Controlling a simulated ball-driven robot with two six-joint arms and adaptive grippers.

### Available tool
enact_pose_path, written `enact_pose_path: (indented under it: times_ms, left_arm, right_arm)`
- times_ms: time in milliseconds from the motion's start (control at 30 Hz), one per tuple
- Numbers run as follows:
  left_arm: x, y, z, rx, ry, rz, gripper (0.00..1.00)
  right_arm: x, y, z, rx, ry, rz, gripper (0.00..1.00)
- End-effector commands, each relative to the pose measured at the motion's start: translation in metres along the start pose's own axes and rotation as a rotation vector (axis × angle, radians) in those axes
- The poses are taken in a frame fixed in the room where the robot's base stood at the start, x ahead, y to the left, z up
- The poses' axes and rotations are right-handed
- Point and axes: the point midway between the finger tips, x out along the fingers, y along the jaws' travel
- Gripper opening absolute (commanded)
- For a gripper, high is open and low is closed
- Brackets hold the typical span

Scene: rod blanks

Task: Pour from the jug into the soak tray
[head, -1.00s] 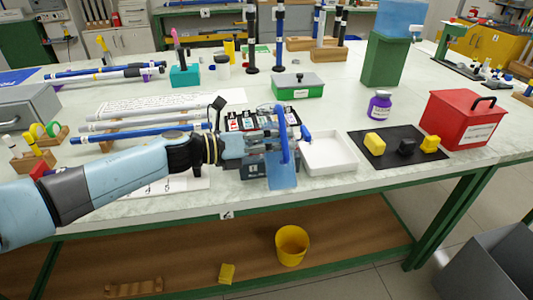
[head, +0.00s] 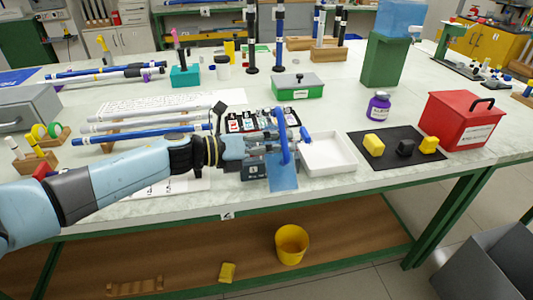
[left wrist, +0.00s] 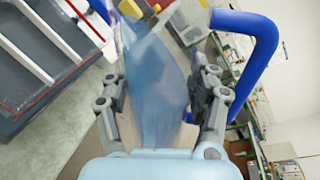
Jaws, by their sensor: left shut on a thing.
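My left gripper (head: 280,150) is shut on the jug (head: 283,176), a see-through blue vessel with a thick blue handle, held near the table's front edge. In the left wrist view the jug (left wrist: 158,95) sits between the two fingers of my left gripper (left wrist: 158,84), with its blue handle on the right. The jug's tilt and contents are hard to tell. The soak tray (head: 344,168), a shallow white rectangular tray, lies just right of the jug. It looks empty. My right gripper is not in view.
A dark case (head: 236,121) with labelled compartments lies behind my gripper. A black mat (head: 388,158) with yellow and dark blocks and a red box (head: 461,121) are right of the tray. A purple bottle (head: 379,106) and a green box (head: 297,90) stand behind.

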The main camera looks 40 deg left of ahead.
Motion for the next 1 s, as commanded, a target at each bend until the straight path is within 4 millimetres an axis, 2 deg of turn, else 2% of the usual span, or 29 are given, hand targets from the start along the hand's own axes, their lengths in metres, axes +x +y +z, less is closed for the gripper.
enact_pose_path:
  times_ms: [1000]
  left_arm:
    - [0.0004,0.0003,-0.0020,-0.064,0.014,-0.002,0.09]
  right_arm:
    - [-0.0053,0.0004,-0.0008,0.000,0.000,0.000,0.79]
